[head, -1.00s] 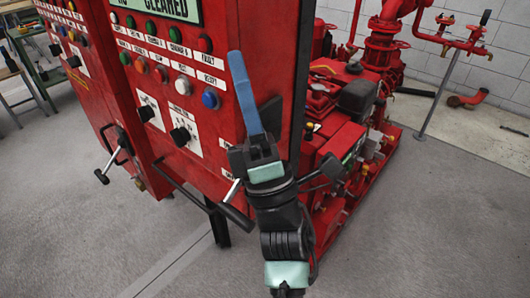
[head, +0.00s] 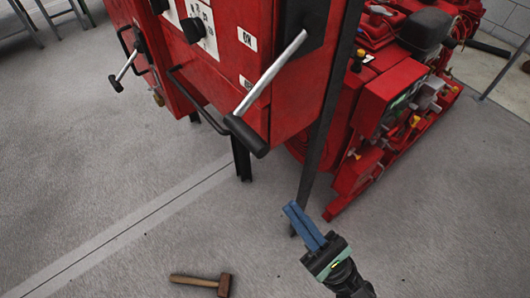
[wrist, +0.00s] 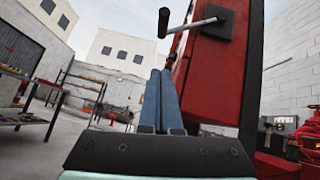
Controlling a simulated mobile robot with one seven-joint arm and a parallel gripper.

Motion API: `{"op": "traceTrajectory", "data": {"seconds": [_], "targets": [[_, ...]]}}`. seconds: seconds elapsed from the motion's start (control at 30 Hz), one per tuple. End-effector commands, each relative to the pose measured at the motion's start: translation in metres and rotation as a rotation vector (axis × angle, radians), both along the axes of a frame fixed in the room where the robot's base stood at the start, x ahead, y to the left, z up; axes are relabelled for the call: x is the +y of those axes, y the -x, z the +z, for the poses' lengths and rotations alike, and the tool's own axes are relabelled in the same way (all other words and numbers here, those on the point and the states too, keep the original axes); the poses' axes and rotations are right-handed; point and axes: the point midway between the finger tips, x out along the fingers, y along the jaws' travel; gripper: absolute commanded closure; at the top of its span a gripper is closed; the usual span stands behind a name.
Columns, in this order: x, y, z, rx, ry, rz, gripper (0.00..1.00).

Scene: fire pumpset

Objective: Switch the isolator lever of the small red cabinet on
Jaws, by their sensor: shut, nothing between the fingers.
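A red cabinet (head: 215,75) stands at the top middle of the head view. Its isolator lever (head: 272,72) is a silver rod that slants down and left from a dark mount to a black grip (head: 245,136). An ON label (head: 247,39) is beside the mount, with a smaller label below. My gripper (head: 292,207) is shut and empty, below and right of the grip and apart from it. In the wrist view the blue fingers (wrist: 160,75) point up, with the lever (wrist: 196,25) above and to their right.
A second lever (head: 126,65) is on the red cabinet at left. A black bar handle (head: 190,98) sticks out between them. Red pump machinery (head: 395,110) stands at right. A hammer (head: 203,283) lies on the floor.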

Motion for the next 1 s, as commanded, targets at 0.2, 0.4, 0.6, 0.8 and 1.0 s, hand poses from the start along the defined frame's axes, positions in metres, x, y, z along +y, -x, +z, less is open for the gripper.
{"op": "traceTrajectory", "data": {"seconds": [0.2, 0.4, 0.6, 0.8, 1.0], "targets": [[0.000, -0.001, 0.002, 0.000, -0.001, 0.001, 1.00], [0.010, -0.010, 0.018, -0.002, -0.001, 0.003, 1.00], [0.032, -0.030, 0.048, -0.002, -0.001, 0.005, 1.00], [0.054, -0.050, 0.076, 0.000, -0.002, 0.005, 1.00], [0.057, -0.046, 0.103, 0.000, -0.002, 0.000, 1.00]]}}
